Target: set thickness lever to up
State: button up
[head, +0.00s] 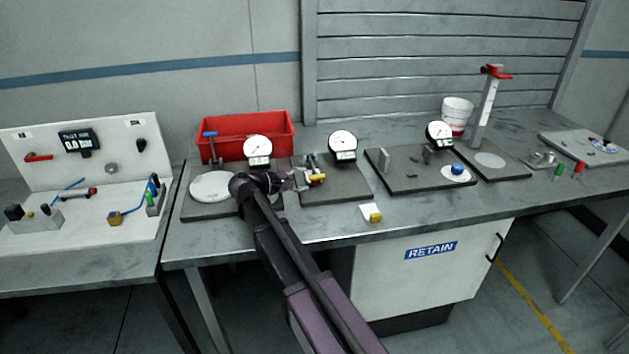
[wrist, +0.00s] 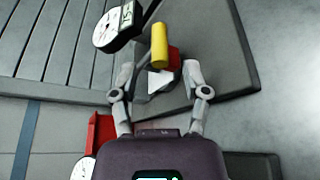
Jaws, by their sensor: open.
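A lever with a yellow cylindrical grip (head: 317,177) is on the gauge station with the middle dial (head: 343,145). In the wrist view the yellow grip (wrist: 159,45) lies just beyond and between my fingertips, with a red part and a white part behind it. My gripper (head: 293,183) is open at the left side of this station, close to the lever. In the wrist view my gripper (wrist: 158,72) has its two fingers spread wide, with no visible contact with the grip. I cannot tell the lever's exact position, as my gripper partly covers its mount in the head view.
A round white plate (head: 212,186) and another dial (head: 257,149) stand left, before a red bin (head: 272,127). A small yellow block on a white card (head: 371,208) lies near the front edge. Another dial (head: 440,134) stands on a plate to the right.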

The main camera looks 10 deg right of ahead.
aim_at(308, 178)
jog(key=shift+b+x, duration=0.4)
jog(key=shift+x, duration=2)
grip_shut()
